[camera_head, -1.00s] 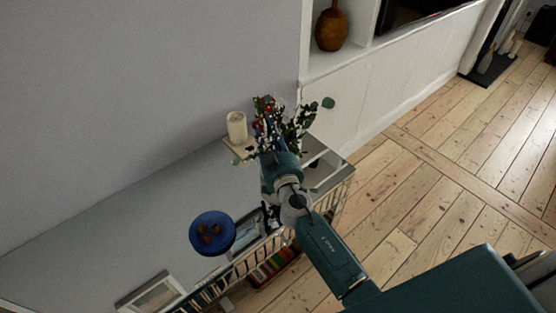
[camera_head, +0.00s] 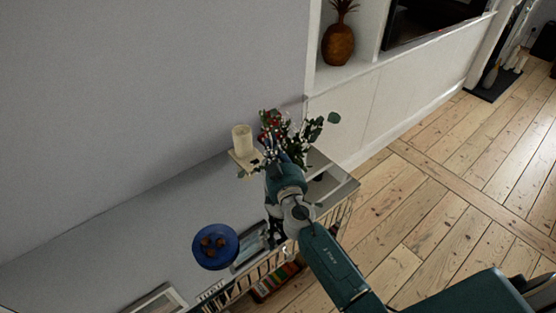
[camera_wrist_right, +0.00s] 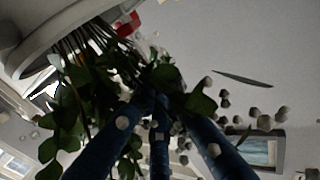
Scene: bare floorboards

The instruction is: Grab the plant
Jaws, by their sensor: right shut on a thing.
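The plant (camera_head: 310,127) has green leaves, red berries and small pale buds, and stands by the grey wall in the head view. It fills much of the right wrist view (camera_wrist_right: 75,105), with stems spreading from the upper left. My right gripper (camera_head: 279,158) reaches into it from the front. In the right wrist view its blue fingers (camera_wrist_right: 158,105) are closed together among leaves and stems, shut on the plant. The plant's base is hidden behind my arm in the head view. My left gripper is in neither view.
A cream candle (camera_head: 242,138) on a small stand is left of the plant. A blue plate (camera_head: 215,247) with brown pieces lies on the shelf top. A brown pineapple-shaped ornament (camera_head: 338,44) stands in the wall recess. Bare floorboards (camera_head: 420,200) lie open at right.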

